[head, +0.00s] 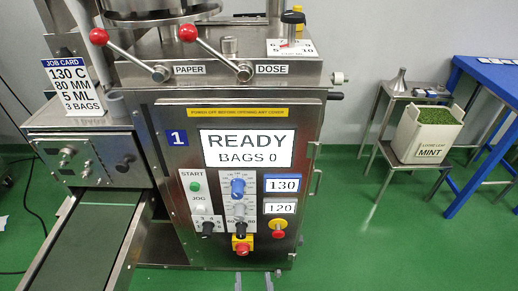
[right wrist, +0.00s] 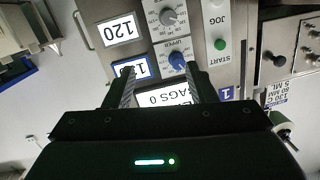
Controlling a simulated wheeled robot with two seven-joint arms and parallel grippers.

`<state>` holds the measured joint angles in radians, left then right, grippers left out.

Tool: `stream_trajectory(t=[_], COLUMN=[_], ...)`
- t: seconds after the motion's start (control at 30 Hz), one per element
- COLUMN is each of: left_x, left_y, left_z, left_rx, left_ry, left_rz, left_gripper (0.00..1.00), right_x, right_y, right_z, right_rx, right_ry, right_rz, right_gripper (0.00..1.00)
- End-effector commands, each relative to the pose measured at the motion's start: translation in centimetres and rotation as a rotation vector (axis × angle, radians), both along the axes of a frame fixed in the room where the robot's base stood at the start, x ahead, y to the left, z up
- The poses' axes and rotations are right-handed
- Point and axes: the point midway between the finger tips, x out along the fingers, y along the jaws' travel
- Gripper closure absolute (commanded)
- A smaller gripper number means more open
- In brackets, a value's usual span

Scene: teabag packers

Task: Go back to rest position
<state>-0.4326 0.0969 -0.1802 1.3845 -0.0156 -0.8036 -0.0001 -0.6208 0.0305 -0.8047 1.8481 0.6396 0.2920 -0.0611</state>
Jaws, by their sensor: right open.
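My right gripper (head: 258,278) shows only as small fingertips at the bottom edge of the head view, low in front of the packing machine (head: 170,220). In the right wrist view the right gripper (right wrist: 160,82) is open, its two fingers apart with nothing between them. The machine's front panel appears upside down beyond the fingers, with the blue knob (right wrist: 178,60) and the green start button (right wrist: 220,45). My left gripper is not in view.
The machine screen (head: 246,149) reads READY, BAGS 0; displays read 130 and 120. Red-knobbed levers (head: 188,33) stick out on top. A conveyor (head: 85,240) extends at left. A mint bin (head: 425,135) stands on a stool beside a blue table (head: 490,75). Green floor is clear at right.

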Motion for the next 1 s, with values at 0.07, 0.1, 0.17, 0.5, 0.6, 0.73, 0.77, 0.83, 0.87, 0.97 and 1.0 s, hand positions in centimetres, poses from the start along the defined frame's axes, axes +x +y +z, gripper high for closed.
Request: stream_trajectory(t=[0.07, 0.1, 0.17, 0.5, 0.6, 0.73, 0.77, 0.83, 0.87, 0.97, 1.0], left_x=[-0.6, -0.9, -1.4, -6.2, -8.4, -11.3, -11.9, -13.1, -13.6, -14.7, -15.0], left_y=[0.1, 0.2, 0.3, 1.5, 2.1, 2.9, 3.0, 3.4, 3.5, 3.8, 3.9], left_z=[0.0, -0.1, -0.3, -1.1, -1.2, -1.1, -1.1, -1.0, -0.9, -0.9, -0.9], left_rx=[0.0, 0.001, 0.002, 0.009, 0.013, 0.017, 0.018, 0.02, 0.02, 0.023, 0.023], left_ry=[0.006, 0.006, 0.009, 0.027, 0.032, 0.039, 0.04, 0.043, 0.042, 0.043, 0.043], left_rz=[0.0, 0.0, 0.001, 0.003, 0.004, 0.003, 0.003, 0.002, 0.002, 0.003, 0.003], left_gripper=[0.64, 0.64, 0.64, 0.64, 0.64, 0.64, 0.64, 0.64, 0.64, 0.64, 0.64], right_x=[-0.1, -0.2, -0.3, -4.5, -8.0, -13.8, -15.2, -18.2, -19.4, -22.5, -23.3], right_y=[0.0, 0.0, -0.2, -7.3, -11.9, -17.8, -18.9, -21.1, -21.8, -23.5, -23.9], right_z=[-1.8, -3.0, -5.0, -20.4, -25.5, -30.0, -30.7, -31.8, -32.1, -32.8, -32.9], right_rx=[-0.039, -0.058, -0.091, -0.311, -0.364, -0.388, -0.388, -0.379, -0.374, -0.354, -0.348], right_ry=[0.042, 0.065, 0.106, 0.516, 0.712, 0.964, 1.018, 1.129, 1.169, 1.272, 1.297], right_rz=[0.03, 0.046, 0.069, 0.198, 0.218, 0.222, 0.221, 0.218, 0.216, 0.211, 0.208], right_gripper=[0.49, 0.49, 0.49, 0.49, 0.49, 0.49, 0.49, 0.49, 0.49, 0.49, 0.49])
